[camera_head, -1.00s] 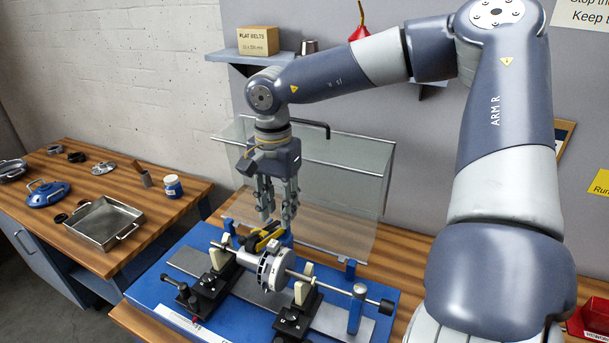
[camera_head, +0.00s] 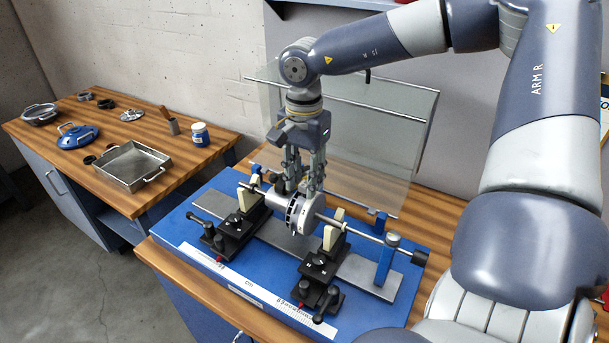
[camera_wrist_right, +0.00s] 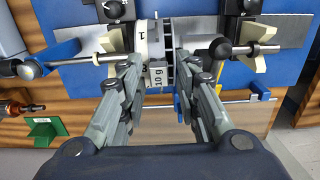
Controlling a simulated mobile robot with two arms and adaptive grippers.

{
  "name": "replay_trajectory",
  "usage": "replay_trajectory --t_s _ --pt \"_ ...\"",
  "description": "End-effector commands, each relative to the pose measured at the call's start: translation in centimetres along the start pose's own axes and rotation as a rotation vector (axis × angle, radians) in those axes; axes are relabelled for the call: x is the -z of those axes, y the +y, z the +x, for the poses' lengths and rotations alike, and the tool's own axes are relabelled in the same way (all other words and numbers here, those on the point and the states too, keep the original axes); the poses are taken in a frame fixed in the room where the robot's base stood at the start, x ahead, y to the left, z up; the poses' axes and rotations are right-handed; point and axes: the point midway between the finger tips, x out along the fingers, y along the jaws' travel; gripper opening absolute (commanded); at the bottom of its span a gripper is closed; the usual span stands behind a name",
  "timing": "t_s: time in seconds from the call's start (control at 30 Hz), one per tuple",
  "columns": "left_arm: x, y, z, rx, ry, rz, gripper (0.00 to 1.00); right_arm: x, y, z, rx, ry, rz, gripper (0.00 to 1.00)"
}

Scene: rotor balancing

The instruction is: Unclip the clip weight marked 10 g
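The clip weight marked 10 g (camera_wrist_right: 158,75) is a small grey block on the rim of the rotor, its label facing the right wrist camera. The rotor (camera_head: 299,213), a pale drum with dark slots, sits on a steel shaft (camera_head: 349,229) across the balancing stand. My right gripper (camera_wrist_right: 157,66) points down over the rotor, one finger on each side of the weight. It is open, with gaps between fingers and weight. In the head view the right gripper (camera_head: 303,186) hides the weight. My left gripper is not in view.
The stand has a blue base (camera_head: 215,258) and black supports (camera_head: 320,265) with pale uprights near the rotor. A clear screen (camera_head: 385,130) stands close behind.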

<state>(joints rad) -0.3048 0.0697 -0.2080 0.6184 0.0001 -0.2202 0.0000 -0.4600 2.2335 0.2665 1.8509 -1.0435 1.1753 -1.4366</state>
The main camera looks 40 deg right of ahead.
Motion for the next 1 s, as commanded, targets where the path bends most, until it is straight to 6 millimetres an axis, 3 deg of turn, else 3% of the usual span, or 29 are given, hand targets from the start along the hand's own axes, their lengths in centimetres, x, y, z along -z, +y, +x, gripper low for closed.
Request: replay_trajectory --t_s 0.13,0.27,1.0 --pt "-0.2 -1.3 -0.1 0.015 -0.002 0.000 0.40 0.0 0.0 -0.1 0.000 0.000 0.000 0.28" --pt "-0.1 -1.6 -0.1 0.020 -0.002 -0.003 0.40 0.0 0.0 -0.1 0.000 0.000 0.000 0.00" --pt "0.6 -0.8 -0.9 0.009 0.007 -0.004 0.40 0.0 0.0 -1.9 0.001 0.000 0.000 0.00"
